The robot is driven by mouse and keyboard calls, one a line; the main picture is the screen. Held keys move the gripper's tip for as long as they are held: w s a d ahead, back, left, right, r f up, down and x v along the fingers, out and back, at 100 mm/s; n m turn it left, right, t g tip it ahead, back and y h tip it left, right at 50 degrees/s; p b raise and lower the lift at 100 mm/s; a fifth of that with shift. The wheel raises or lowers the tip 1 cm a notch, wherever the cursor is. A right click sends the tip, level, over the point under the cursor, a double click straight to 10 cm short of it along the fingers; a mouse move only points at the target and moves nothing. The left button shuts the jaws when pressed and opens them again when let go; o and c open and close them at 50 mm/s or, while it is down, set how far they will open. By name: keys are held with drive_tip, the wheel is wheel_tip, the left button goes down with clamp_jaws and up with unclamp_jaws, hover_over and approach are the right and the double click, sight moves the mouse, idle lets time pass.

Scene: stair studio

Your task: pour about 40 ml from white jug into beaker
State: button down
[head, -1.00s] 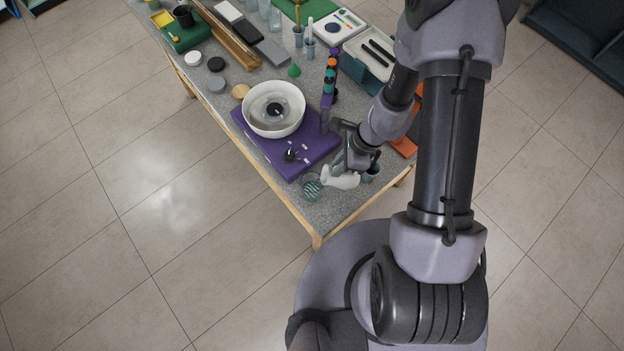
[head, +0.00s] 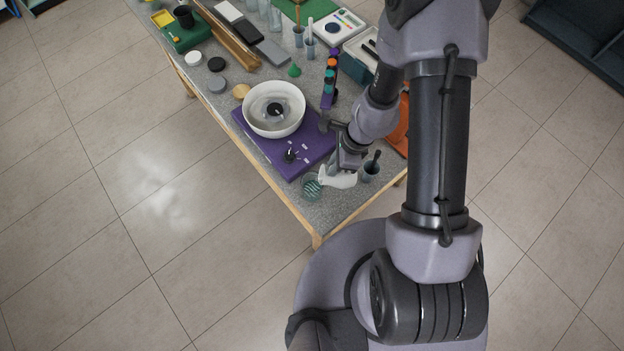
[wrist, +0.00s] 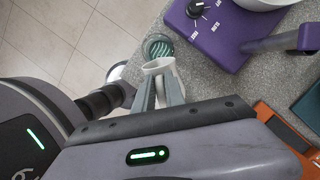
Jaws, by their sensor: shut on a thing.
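The white jug (head: 338,181) is held above the front corner of the bench, tilted with its mouth toward the left. My gripper (head: 335,171) is shut on the jug; in the wrist view my gripper (wrist: 159,92) has its fingers on either side of the jug (wrist: 158,66). The clear beaker (head: 311,187) stands at the bench edge, with greenish banding showing in it. In the wrist view the beaker (wrist: 157,45) is just beyond the jug's mouth. The mouth is close to the beaker's rim. No stream of liquid can be made out, and the beaker's level is unclear.
A purple stirrer base (head: 258,146) with a white bowl (head: 290,122) stands behind the beaker. A grey cup (head: 370,171) with a dark tool in it is right of the jug. An orange item (head: 398,138) lies farther right. The bench's front edge is close to the beaker.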

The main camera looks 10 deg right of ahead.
sight(343, 174)
drive_tip(key=shift+a+r, duration=0.1)
drive_tip(key=shift+a, duration=0.1)
drive_tip(key=d+y+b, duration=0.1)
drive_tip(key=d+f+y+b, duration=0.1)
drive_tip(key=d+b, duration=0.1)
drive_tip(key=s+d+f+y+b, duration=0.1)
drive_tip(key=shift+d+f+y+b, duration=0.15)
drive_tip(key=shift+f+y+b, duration=0.1)
drive_tip(key=shift+y+b, duration=0.15)
drive_tip(key=shift+d, duration=0.3)
drive_tip(key=shift+s+r+y+b, duration=0.2)
drive_tip(key=shift+y+b, duration=0.3)
drive_tip(key=shift+y, duration=0.5)
drive_tip(key=shift+d+r+y, duration=0.25)
drive_tip(key=shift+d+y, duration=0.15)
drive_tip(key=shift+d, duration=0.2)
drive_tip(key=shift+a, duration=0.25)
drive_tip(key=shift+d, duration=0.1)
